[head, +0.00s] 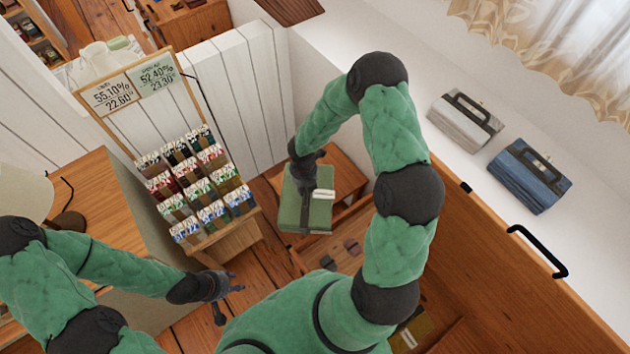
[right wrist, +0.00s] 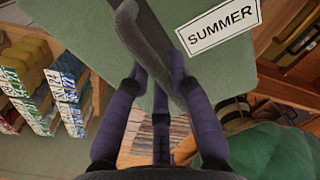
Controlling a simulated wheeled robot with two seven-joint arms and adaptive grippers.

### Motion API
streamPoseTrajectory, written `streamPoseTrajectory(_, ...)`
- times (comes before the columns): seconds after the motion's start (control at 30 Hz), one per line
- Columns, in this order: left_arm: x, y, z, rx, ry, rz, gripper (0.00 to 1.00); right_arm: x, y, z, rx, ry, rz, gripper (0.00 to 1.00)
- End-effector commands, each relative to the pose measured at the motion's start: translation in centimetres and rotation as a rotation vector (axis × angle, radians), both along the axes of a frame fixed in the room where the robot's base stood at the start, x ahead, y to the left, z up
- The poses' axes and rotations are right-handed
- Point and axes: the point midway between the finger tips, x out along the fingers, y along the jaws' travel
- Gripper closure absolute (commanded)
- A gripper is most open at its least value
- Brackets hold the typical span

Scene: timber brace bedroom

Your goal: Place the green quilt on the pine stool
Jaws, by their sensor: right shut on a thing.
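The green quilt (head: 292,208) is a folded bundle with a dark strap handle and a white label. The label reads SUMMER in the right wrist view (right wrist: 213,25). My right gripper (head: 311,180) is shut on the strap, above the quilt's top. The pine stool (head: 347,178) has a brown wooden top, seen just right of and behind the quilt. The quilt hides the stool's left part; I cannot tell whether they touch. My left gripper (head: 232,288) has its fingers spread and empty, low and left of the quilt.
A rack of colourful packets (head: 195,185) with a price sign stands left of the quilt. A grey bundle (head: 464,120) and a blue bundle (head: 530,175) lie on the white surface at right. A wooden cabinet front with a black handle (head: 538,252) is at lower right.

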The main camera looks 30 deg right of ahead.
Motion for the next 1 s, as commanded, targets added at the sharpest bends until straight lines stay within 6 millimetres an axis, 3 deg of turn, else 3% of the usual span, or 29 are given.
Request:
streamPoseTrajectory(0.23, 0.0, 0.0, 1.3, 0.000, 0.000, 0.000, 0.60, -0.4, -0.3, 0.1, 0.006, -0.001, 0.209, 1.00)
streamPoseTrajectory(0.53, 0.0, 0.0, 1.5, 0.000, 0.000, 0.000, 0.60, -0.2, -0.7, -0.4, 0.009, 0.000, 0.304, 1.00)
streamPoseTrajectory(1.0, 0.0, 0.0, 0.5, 0.000, 0.000, 0.000, 0.60, 6.5, -4.6, -3.9, 0.008, -0.001, 0.302, 1.00)
